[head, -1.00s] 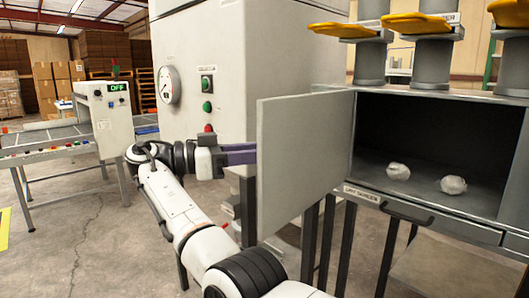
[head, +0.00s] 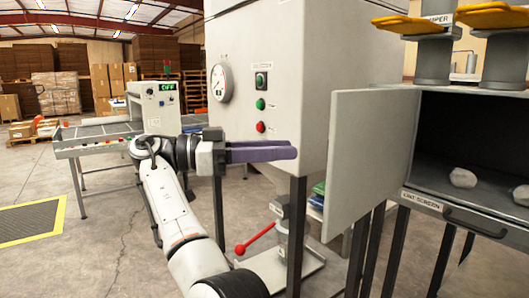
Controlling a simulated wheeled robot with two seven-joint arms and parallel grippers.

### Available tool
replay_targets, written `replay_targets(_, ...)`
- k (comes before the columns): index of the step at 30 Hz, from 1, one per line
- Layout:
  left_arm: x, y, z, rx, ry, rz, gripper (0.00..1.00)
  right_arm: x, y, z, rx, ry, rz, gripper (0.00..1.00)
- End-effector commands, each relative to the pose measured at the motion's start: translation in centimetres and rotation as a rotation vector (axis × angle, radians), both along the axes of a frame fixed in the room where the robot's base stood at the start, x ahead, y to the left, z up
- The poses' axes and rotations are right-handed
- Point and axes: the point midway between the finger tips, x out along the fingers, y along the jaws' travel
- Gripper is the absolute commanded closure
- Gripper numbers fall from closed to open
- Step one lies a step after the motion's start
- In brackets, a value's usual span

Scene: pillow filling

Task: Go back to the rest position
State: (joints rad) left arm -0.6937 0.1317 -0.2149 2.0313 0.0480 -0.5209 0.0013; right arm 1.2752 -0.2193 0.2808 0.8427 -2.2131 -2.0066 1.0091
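No object shows at the fingertips. They appear in front of the white machine (head: 285,65), left of the open cabinet door (head: 370,155). The distance to either is hard to tell.
The open cabinet (head: 480,215) at the right holds two pale lumps, one (head: 463,178) nearer the door. A red-handled lever (head: 255,240) stands below the gripper. A conveyor (head: 95,140) stands at the left. Floor (head: 100,240) is free at the lower left.

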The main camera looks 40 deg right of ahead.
Motion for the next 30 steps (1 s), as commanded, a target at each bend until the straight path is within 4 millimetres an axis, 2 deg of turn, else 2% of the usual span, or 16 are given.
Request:
replay_targets(17,-0.3,0.1,-0.2,0.004,0.007,-0.001,1.0,0.0,0.1,0.0,0.0,0.0,-0.002,0.72)
replay_targets(20,-0.4,0.1,-0.3,0.005,0.01,-0.002,1.0,0.3,-0.4,-0.8,0.013,0.022,0.015,0.72)
replay_targets(23,-0.5,0.2,-0.1,0.006,0.013,-0.003,1.0,1.4,-1.8,-3.9,0.061,0.095,0.08,0.72)
replay_targets(25,-0.5,0.2,0.1,0.007,0.014,-0.002,1.0,2.5,-3.5,-7.5,0.118,0.177,0.161,0.72)
replay_targets(29,-0.5,0.2,0.6,0.008,0.014,-0.001,1.0,4.7,-6.3,-16.6,0.245,0.359,0.376,0.72)
replay_targets(30,-0.5,0.3,0.8,0.007,0.013,-0.001,1.0,5.2,-6.8,-19.5,0.281,0.413,0.451,0.72)
